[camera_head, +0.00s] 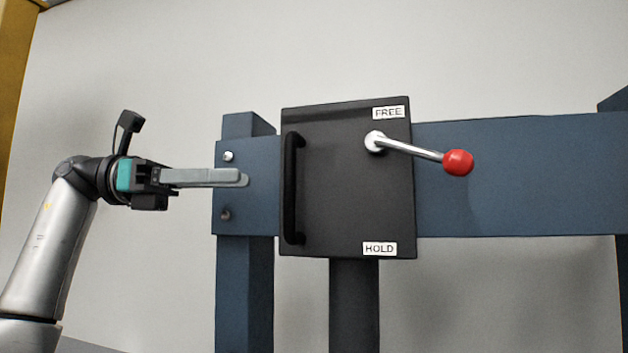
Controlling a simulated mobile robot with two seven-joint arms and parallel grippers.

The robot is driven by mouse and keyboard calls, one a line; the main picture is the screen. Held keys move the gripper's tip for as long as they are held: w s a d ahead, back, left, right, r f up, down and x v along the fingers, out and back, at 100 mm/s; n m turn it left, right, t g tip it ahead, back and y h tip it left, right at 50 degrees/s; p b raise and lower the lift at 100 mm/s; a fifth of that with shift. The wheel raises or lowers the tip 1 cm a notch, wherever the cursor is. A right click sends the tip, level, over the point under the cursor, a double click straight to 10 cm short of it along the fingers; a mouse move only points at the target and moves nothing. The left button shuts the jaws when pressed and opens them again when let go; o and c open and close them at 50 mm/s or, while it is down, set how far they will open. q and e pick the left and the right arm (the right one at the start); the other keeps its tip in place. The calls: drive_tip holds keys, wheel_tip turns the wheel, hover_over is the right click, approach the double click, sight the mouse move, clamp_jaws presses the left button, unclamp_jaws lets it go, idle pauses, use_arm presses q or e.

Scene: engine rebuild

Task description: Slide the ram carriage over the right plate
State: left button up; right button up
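The ram carriage (345,190) is a black plate near the left end of a blue crossbeam (530,175). It carries a vertical black handle (292,188) at its left edge. A lever with a red ball knob (458,162) points right and slightly down from its pivot, closer to the FREE label (388,113) than to the HOLD label (380,248). My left gripper (243,178) is left of the handle, in front of the beam's left end, with its long fingers pointing right and apart from the handle. The finger gap is not clear. The right plate and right gripper are not in view.
A blue post (244,300) stands under the beam's left end, with two bolts on the beam there. A dark column (354,305) hangs below the carriage. The beam right of the carriage is clear apart from the lever reaching over it.

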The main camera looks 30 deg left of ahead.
sight(315, 177)
use_arm(q)
drive_tip(key=x, duration=1)
drive_tip(key=shift+w+d+p, duration=0.15)
drive_tip(key=shift+p, duration=0.2)
drive_tip(key=shift+w+d, duration=0.3)
drive_tip(key=shift+d, duration=0.3)
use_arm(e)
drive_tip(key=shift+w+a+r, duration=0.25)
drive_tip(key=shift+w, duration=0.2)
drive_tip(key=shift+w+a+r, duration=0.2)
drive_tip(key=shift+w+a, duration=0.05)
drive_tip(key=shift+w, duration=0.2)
use_arm(q)
drive_tip(key=shift+c, duration=0.2)
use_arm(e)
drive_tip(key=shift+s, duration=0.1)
use_arm(q)
clamp_jaws()
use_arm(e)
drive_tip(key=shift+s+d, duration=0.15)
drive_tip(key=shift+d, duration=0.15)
